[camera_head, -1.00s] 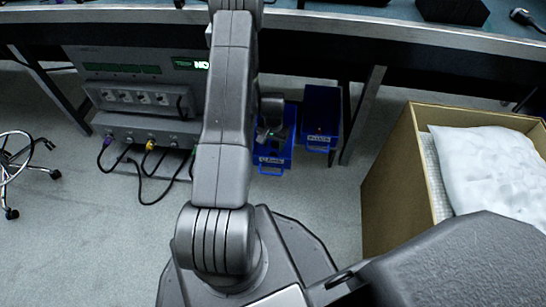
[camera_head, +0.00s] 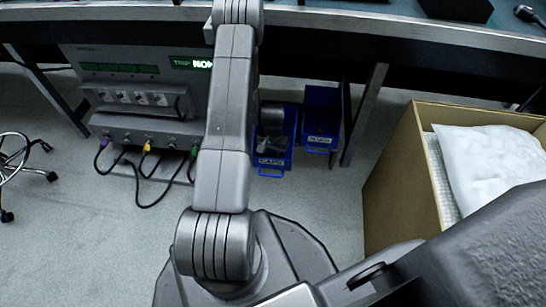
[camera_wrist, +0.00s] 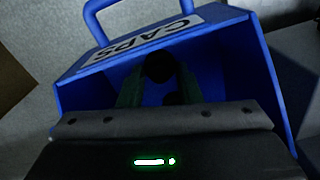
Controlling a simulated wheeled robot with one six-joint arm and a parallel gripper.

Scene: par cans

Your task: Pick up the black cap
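A black cap (camera_wrist: 158,67), round and dark, shows in the wrist view between the tips of my gripper (camera_wrist: 160,76), inside the blue bin labelled CAPS (camera_wrist: 78,92). The two dark fingers stand apart, one on each side of the cap. The shadow hides whether they touch it. Another dark shape (camera_wrist: 172,99) lies between the fingers, nearer the palm; I cannot tell what it is. In the head view the same blue CAPS bin (camera_head: 271,170) sits under the bench, and my arm hides part of it.
A second blue bin (camera_head: 321,120) stands just right of the CAPS bin. A grey power unit (camera_head: 130,85) with cables is at left under the bench. A cardboard box (camera_head: 395,190) holding a white bag (camera_head: 490,165) is at right. A wheeled stool (camera_head: 15,165) stands far left.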

